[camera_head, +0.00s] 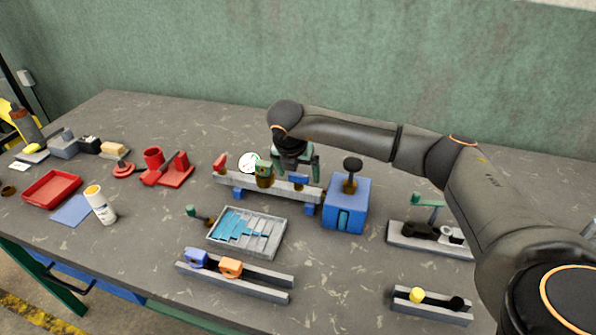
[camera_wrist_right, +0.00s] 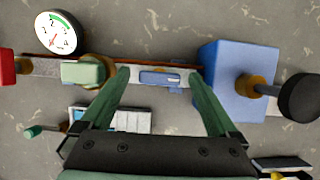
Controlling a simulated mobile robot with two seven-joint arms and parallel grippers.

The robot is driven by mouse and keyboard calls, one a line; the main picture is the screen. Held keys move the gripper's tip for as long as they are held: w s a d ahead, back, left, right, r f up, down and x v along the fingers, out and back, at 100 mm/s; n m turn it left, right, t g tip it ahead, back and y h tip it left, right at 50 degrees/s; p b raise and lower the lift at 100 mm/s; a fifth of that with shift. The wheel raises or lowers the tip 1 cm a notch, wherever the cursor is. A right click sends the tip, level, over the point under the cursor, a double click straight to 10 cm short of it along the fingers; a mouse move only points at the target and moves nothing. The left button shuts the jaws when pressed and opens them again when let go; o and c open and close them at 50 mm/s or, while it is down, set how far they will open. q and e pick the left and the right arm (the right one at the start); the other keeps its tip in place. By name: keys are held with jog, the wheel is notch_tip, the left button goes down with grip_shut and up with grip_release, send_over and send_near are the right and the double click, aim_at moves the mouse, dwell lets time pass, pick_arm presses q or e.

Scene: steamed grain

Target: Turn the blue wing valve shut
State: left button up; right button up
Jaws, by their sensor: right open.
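The blue wing valve (camera_head: 299,181) sits on a grey pipe rail near the middle of the table. In the right wrist view its blue wing (camera_wrist_right: 159,79) lies lengthwise along the pipe. My right gripper (camera_head: 296,168) is over the rail, pointing down. In the right wrist view the open gripper (camera_wrist_right: 160,74) has one green finger at each side of the wing, with gaps between. Nothing is held. From these views I cannot tell how far the fingertips are above the pipe. My left gripper is not in view.
The pipe also bears a red handle (camera_head: 220,161), a round gauge (camera_head: 249,162) and a green-capped valve (camera_head: 264,174). A blue box (camera_head: 346,205) with a dark knob (camera_head: 352,164) stands close at right. A grey tray (camera_head: 270,237) is in front.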

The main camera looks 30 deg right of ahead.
jog(key=shift+c, duration=0.2)
jog(key=c, duration=1.3)
jog(key=shift+c, duration=0.2)
